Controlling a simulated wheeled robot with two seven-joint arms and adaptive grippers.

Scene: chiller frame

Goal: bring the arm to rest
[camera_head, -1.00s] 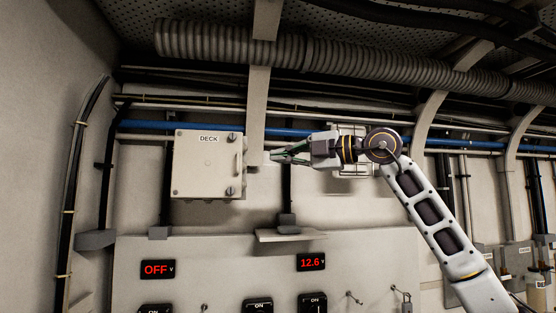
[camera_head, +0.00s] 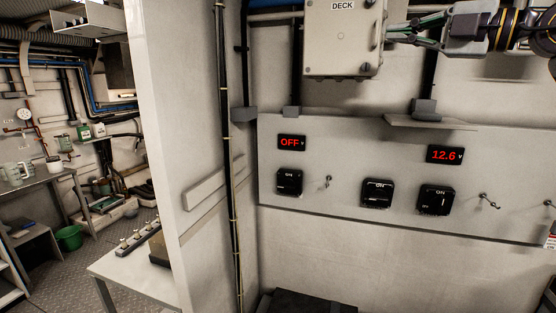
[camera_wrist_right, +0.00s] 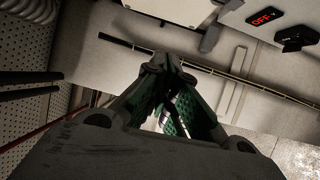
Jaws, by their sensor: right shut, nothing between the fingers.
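My right gripper (camera_head: 390,40) comes in from the right at the top of the head view. Its fingers are shut and empty, pointing left just beside the right side of the cream DECK box (camera_head: 330,45). I cannot tell if the tips touch the box. In the right wrist view the green-padded fingers (camera_wrist_right: 162,66) meet at their tips, with wall and piping behind. Most of my right arm is cut off by the frame edge. My left gripper is not in view.
Below the box is a panel with a red OFF display (camera_head: 291,142), a 12.6 display (camera_head: 451,155) and black ON switches (camera_head: 376,193). A small shelf (camera_head: 430,122) juts out under my gripper. A partition (camera_head: 185,120) separates a workshop with a green bucket (camera_head: 69,238).

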